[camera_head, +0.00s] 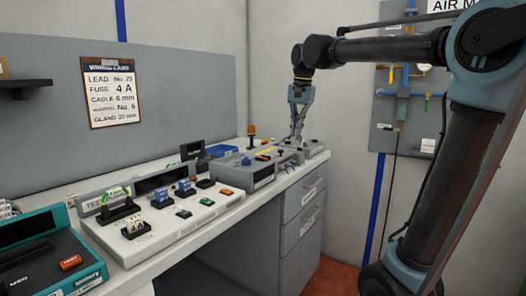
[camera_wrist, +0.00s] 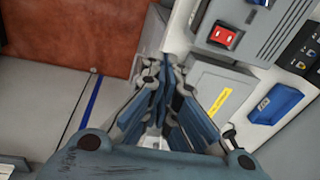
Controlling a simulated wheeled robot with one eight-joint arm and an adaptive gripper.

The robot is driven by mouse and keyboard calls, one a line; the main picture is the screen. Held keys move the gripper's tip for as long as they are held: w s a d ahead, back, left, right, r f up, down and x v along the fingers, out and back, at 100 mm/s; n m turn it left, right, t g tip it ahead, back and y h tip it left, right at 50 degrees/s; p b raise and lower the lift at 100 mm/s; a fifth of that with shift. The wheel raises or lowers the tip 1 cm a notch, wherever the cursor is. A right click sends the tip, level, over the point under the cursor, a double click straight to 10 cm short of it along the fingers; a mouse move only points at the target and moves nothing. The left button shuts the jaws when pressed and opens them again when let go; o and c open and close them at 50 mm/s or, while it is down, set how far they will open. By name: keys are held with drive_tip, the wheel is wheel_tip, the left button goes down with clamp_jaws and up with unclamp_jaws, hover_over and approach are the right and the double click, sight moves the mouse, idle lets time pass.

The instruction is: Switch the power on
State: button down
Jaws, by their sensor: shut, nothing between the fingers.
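A red rocker switch (camera_wrist: 224,36) sits on a grey housing (camera_wrist: 265,25) at the top of the wrist view. I cannot tell which side of it is pressed. My gripper (camera_head: 294,139) points down over the grey units at the far right end of the bench in the head view. In the wrist view my gripper's fingers (camera_wrist: 160,68) are together and empty. They are to the left of and below the red switch in that picture, apart from it. The red switch cannot be made out in the head view.
A grey box with a yellow label (camera_wrist: 218,103) lies right beside the fingers, with a blue piece (camera_wrist: 275,103) further right. White (camera_head: 170,220) and teal (camera_head: 50,255) units stand left on the bench. An amber beacon (camera_head: 251,131) stands behind the grey units.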

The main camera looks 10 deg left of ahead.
wheel_tip(320, 180, up, 5)
hover_over(263, 158)
drive_tip(key=w, duration=0.2)
drive_tip(key=shift+s+d+f+m, duration=0.1)
drive_tip(key=shift+s+d+m, duration=0.1)
drive_tip(key=shift+d+m, duration=0.25)
drive_tip(key=f, duration=0.4)
drive_tip(key=a+f, duration=0.1)
drive_tip(key=f, duration=0.9)
drive_tip(key=shift+w+a, duration=0.2)
drive_tip(key=shift+w, duration=0.15)
drive_tip(key=shift+w+d+g, duration=0.1)
drive_tip(key=shift+g, duration=0.2)
